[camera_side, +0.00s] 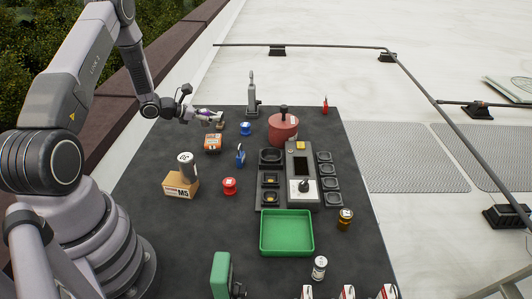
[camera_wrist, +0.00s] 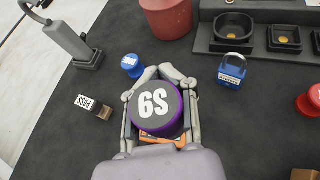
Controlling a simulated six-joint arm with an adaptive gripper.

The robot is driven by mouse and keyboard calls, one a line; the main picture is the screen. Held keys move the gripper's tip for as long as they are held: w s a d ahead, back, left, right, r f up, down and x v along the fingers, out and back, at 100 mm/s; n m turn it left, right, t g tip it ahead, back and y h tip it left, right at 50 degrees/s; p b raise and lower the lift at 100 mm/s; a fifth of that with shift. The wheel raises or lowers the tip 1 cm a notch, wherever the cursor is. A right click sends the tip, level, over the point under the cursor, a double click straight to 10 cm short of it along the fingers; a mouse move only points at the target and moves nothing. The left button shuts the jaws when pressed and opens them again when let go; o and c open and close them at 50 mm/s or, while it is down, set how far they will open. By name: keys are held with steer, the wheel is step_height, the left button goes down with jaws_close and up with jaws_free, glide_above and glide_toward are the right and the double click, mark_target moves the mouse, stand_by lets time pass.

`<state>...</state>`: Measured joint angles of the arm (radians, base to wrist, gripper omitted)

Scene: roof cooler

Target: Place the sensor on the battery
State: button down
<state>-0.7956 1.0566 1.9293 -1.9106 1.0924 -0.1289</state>
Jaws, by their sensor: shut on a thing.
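The sensor seems to be the purple cylinder (camera_wrist: 156,108) with a dark top and white characters, seen from above in the wrist view. My gripper (camera_wrist: 160,96) is shut on it, a finger on each side. In the side view my gripper (camera_side: 212,117) is at the table's far left, holding the purple cylinder (camera_side: 203,112) above the table. The battery seems to be the orange block (camera_side: 212,143), which lies on the table nearer the camera than my gripper. In the wrist view the orange block (camera_wrist: 158,140) is mostly hidden under the cylinder and gripper.
A blue round piece (camera_side: 245,129), a blue padlock (camera_side: 240,156) and a small tagged block (camera_side: 220,125) lie nearby. A red pot (camera_side: 283,128) and grey stand (camera_side: 252,100) are behind. A green tray (camera_side: 287,253) stands in front.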

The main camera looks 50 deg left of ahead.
steer(key=shift+w+a+f, duration=0.25)
steer(key=shift+w+f, duration=0.25)
steer(key=shift+f, duration=0.65)
steer(key=shift+w+a+f, duration=0.2)
steer(key=shift+w+f, duration=0.25)
steer(key=shift+f, duration=0.65)
steer(key=shift+w+a+f, duration=0.25)
steer(key=shift+w+f, duration=0.25)
steer(key=shift+f, duration=0.65)
steer(key=shift+f, duration=0.1)
steer(key=c, duration=0.9)
jaws_free()
steer(key=shift+o, duration=0.2)
